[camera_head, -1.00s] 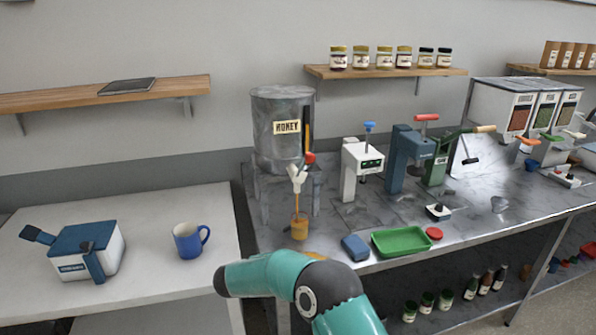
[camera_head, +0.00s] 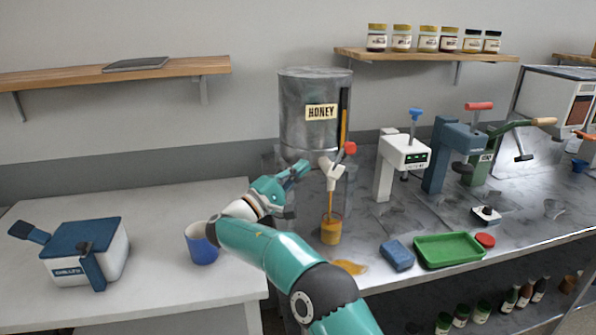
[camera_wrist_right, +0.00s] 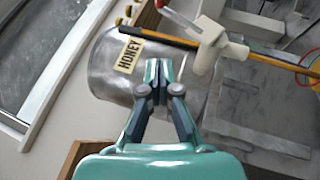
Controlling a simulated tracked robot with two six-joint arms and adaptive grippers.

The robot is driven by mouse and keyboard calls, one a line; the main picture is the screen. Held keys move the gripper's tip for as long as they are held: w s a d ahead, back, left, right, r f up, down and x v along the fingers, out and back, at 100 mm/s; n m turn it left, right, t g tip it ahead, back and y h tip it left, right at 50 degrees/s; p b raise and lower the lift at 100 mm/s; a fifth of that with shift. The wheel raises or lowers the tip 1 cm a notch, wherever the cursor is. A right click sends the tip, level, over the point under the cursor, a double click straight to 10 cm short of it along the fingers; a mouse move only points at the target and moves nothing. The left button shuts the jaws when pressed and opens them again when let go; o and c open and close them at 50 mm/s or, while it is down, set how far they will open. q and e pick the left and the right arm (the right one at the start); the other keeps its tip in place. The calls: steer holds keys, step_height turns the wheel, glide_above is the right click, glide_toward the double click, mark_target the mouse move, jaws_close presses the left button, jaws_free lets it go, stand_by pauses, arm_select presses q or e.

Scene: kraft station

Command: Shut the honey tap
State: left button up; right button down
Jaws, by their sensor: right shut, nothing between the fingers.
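The honey tank (camera_head: 310,140) is a grey metal drum with a HONEY label, on the left end of the metal bench. Its white tap (camera_head: 333,174) has a lever with a red knob (camera_head: 350,148). A stream of honey runs from the tap into an amber jar (camera_head: 331,230) below it. My right gripper (camera_head: 303,166) is shut and empty, just left of the tap and in front of the tank. In the right wrist view, its closed fingers (camera_wrist_right: 158,72) point at the tank, and the tap (camera_wrist_right: 215,50) is apart from them. My left gripper is out of view.
A honey puddle (camera_head: 348,267) lies on the bench in front of the jar. A blue sponge (camera_head: 397,255) and green tray (camera_head: 450,250) lie to the right. A white press (camera_head: 402,155) stands right of the tap. A blue mug (camera_head: 202,244) is on the left table.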

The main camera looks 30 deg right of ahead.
mark_target(344, 147)
steer(key=shift+s+d+r+p, duration=0.25)
steer(key=shift+d+r+p, duration=0.3)
steer(key=shift+d, duration=0.85)
steer(key=shift+s+d+r+p, duration=0.25)
steer(key=shift+d+r+p, duration=0.25)
steer(key=shift+d, duration=0.95)
steer(key=shift+s+d+r+p, duration=0.35)
steer(key=shift+d+p, duration=0.35)
steer(key=shift+d, duration=0.7)
steer(key=shift+w+d, duration=0.1)
steer(key=shift+w, duration=0.05)
